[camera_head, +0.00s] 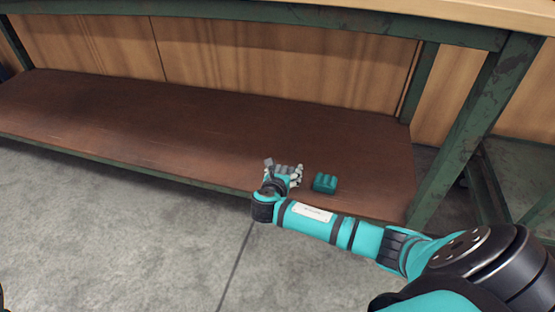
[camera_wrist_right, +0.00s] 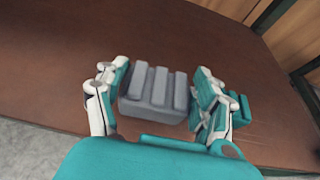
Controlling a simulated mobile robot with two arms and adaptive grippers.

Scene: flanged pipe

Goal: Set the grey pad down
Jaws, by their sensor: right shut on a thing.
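The grey pad (camera_wrist_right: 158,88) is a small ribbed block between the fingers of my right gripper (camera_wrist_right: 160,92) in the right wrist view. The gripper is shut on it, with a finger at each side. In the head view, my right gripper (camera_head: 284,172) is over the front part of the brown lower shelf (camera_head: 190,122), and the pad is partly hidden by the hand. I cannot tell whether the pad touches the shelf. My left gripper is not in view.
A teal ribbed block (camera_head: 325,183) sits on the shelf just right of my right gripper, near the front edge. A green table leg (camera_head: 470,130) stands at the right. The shelf is clear to the left. The green-framed tabletop (camera_head: 300,20) is above.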

